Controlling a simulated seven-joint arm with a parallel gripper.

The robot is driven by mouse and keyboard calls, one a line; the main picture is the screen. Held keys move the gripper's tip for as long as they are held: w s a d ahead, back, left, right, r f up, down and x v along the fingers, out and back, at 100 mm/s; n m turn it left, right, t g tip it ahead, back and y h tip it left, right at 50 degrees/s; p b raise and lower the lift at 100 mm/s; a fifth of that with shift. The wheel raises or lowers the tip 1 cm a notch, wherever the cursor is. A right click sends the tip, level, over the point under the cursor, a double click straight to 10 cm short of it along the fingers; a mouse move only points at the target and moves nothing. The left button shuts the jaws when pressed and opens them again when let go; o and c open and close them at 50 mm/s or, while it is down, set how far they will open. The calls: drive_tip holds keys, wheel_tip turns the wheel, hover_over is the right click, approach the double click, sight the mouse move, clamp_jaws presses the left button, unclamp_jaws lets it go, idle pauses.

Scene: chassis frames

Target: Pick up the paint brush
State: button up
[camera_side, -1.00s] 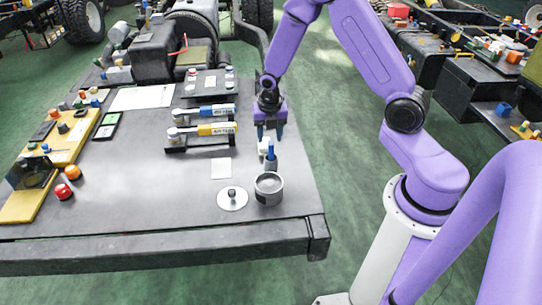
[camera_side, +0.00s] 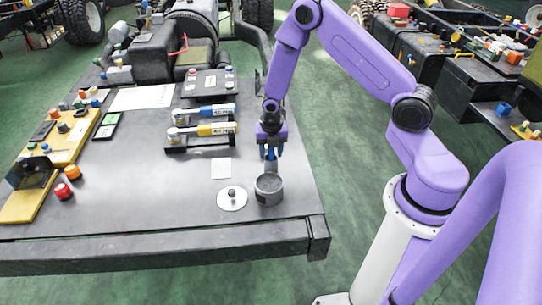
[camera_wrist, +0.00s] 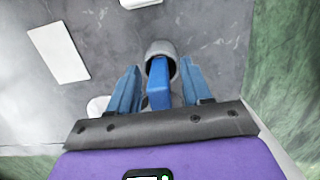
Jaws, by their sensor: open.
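The paint brush, with its blue handle (camera_wrist: 158,88), stands upright in a grey round cup (camera_side: 269,190) near the front right corner of the table. The cup's rim also shows in the wrist view (camera_wrist: 161,47). My gripper (camera_side: 271,152) is above the cup, pointing down. In the wrist view its two blue fingers (camera_wrist: 160,70) are open, one on each side of the handle, with small gaps. The brush's lower end is hidden inside the cup. In the side view the fingers partly cover the handle.
A white disc with a dark knob (camera_side: 232,198) lies just left of the cup. A white card (camera_side: 221,168) lies further back. Two torque-wrench-like tools (camera_side: 205,130) rest on black stands behind.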

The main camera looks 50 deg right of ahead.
clamp_jaws()
drive_tip(key=shift+r, duration=5.05)
